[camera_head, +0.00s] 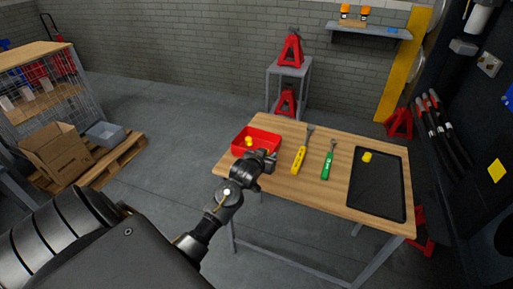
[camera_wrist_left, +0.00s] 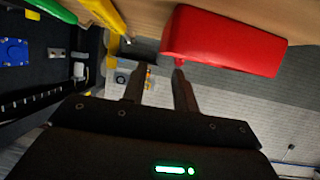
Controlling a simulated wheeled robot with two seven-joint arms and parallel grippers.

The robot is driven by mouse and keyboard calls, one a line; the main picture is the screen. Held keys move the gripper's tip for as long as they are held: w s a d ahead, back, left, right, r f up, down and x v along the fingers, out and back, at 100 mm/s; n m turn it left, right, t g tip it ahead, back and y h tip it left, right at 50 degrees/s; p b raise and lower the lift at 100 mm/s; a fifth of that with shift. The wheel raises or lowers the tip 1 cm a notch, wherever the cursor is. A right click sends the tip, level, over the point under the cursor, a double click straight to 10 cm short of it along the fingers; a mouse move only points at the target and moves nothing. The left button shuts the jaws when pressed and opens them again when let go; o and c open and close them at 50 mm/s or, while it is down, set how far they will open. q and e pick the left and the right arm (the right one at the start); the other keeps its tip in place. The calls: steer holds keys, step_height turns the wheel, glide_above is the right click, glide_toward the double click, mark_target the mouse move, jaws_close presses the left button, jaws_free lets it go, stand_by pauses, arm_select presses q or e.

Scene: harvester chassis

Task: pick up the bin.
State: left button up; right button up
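My left gripper (camera_head: 268,158) is at the bin's near right corner in the head view and hides part of that side. In the left wrist view the bin (camera_wrist_left: 225,42) fills the upper right. The left gripper's two fingers (camera_wrist_left: 158,70) stand apart with a gap between them. One fingertip is right by the bin's end; I cannot tell whether it touches. My right gripper is not in view.
On the wooden table (camera_head: 325,198), a yellow-handled tool (camera_head: 299,159) and a green-handled screwdriver (camera_head: 327,164) lie right of the bin. A black tray (camera_head: 377,190) holding a yellow piece (camera_head: 367,157) is at the right end. A pallet with a cardboard box (camera_head: 62,150) stands at left.

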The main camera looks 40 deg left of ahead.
mark_target(275, 148)
arm_select(q)
steer(key=x, duration=0.3)
steer(key=shift+w+a+f, duration=0.1)
steer(key=shift+w+f, duration=0.1)
steer(key=shift+w, duration=0.15)
steer(key=shift+a+p+x, duration=0.15)
steer(key=shift+p+x, duration=0.1)
steer(key=shift+x, duration=1.05)
steer(key=shift+a+p+x, duration=0.1)
steer(key=shift+p+x, duration=0.1)
steer(key=shift+x, duration=1.05)
steer(key=shift+s, duration=0.1)
jaws_close()
